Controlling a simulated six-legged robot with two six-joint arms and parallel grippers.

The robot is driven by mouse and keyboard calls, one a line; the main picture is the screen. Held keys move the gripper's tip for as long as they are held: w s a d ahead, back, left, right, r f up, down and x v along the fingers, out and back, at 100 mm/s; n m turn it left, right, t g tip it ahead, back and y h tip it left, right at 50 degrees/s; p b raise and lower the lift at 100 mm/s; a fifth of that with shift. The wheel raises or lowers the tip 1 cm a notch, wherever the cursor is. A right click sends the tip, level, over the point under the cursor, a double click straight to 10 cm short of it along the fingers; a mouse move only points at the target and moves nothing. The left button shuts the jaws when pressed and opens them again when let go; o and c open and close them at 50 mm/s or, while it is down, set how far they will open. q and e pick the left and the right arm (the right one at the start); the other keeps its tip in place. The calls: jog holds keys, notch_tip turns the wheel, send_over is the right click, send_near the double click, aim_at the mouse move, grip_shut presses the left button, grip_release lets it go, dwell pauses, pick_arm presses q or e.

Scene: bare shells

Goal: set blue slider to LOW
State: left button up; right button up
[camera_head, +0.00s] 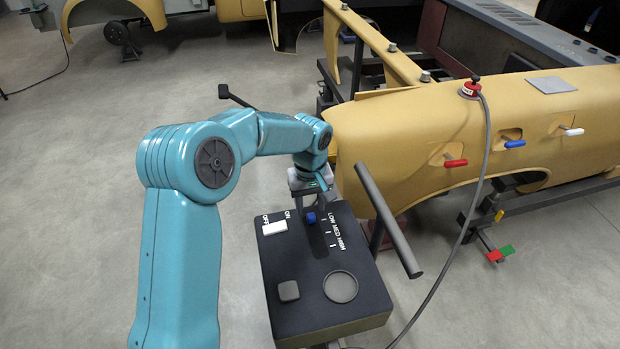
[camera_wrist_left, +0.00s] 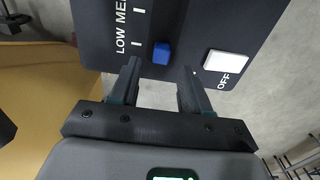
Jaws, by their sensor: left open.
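The blue slider (camera_head: 310,217) is a small knob on the dark control panel (camera_head: 310,262). In the left wrist view the blue slider (camera_wrist_left: 161,53) stands at the LOW end of its track, beside the LOW tick, with the MED label farther up. My left gripper (camera_head: 309,200) is above the panel's far edge. In the left wrist view its open fingers (camera_wrist_left: 159,72) sit either side of the slider's line, with the knob just beyond the tips and a visible gap. My right gripper is not in view.
A white ON/OFF switch (camera_head: 274,228) is beside the slider. A grey square button (camera_head: 289,290) and a round dial (camera_head: 341,287) lie nearer. A dark bar (camera_head: 389,220) slants beside the panel. A yellow shell (camera_head: 430,140) with coloured handles stands behind. Open floor lies left.

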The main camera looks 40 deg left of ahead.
pick_arm(q)
notch_tip(320, 180, up, 14)
jog(key=shift+r, duration=0.15)
jog(key=shift+s, duration=0.15)
dwell(0.5)
